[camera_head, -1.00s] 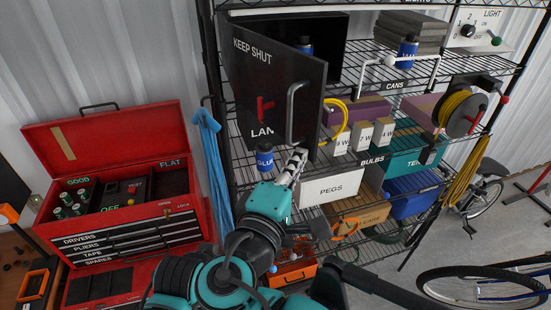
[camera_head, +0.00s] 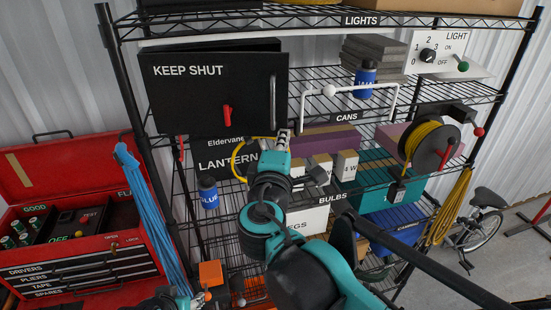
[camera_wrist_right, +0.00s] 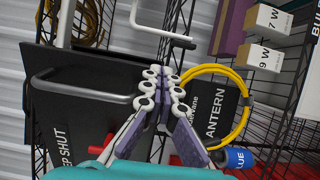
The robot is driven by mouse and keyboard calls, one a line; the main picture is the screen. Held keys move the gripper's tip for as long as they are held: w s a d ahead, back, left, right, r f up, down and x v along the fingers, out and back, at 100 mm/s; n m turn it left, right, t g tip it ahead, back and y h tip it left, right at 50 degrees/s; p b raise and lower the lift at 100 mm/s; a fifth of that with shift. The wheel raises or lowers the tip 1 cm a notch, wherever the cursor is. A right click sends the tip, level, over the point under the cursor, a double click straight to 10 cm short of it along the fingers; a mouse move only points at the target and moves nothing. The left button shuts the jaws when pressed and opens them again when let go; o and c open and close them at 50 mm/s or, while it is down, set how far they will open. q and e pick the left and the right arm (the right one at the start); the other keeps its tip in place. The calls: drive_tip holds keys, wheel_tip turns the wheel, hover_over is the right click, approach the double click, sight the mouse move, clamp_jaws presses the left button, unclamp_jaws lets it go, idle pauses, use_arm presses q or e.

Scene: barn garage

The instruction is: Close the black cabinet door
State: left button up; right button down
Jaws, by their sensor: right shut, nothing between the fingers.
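The black cabinet door (camera_head: 190,100), labelled KEEP SHUT, faces me on the upper shelf with a red latch (camera_head: 227,118) low on its face. Its upright bar handle (camera_head: 273,100) is near the right edge. My right gripper (camera_head: 283,140) is shut and empty, just below the handle by the door's lower right corner. In the right wrist view, its fingertips (camera_wrist_right: 163,83) are beside the handle (camera_wrist_right: 85,84), not around it. My left gripper (camera_head: 194,299) is partly in view at the bottom edge; its jaws are unclear.
A LANTERN box (camera_head: 215,160) and a blue can (camera_head: 208,193) are below the door. A yellow cable loop (camera_head: 238,165) hangs close to my right gripper. A white bar frame (camera_head: 345,90) juts out at right. The red toolbox (camera_head: 100,255) stands lower left.

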drive_tip(key=x, duration=0.4)
drive_tip(key=b+x, duration=0.1)
drive_tip(key=x, duration=0.1)
drive_tip(key=shift+w+a, duration=0.2)
drive_tip(key=shift+a, duration=0.05)
drive_tip(key=shift+w+a, duration=0.15)
drive_tip(key=shift+w, duration=0.05)
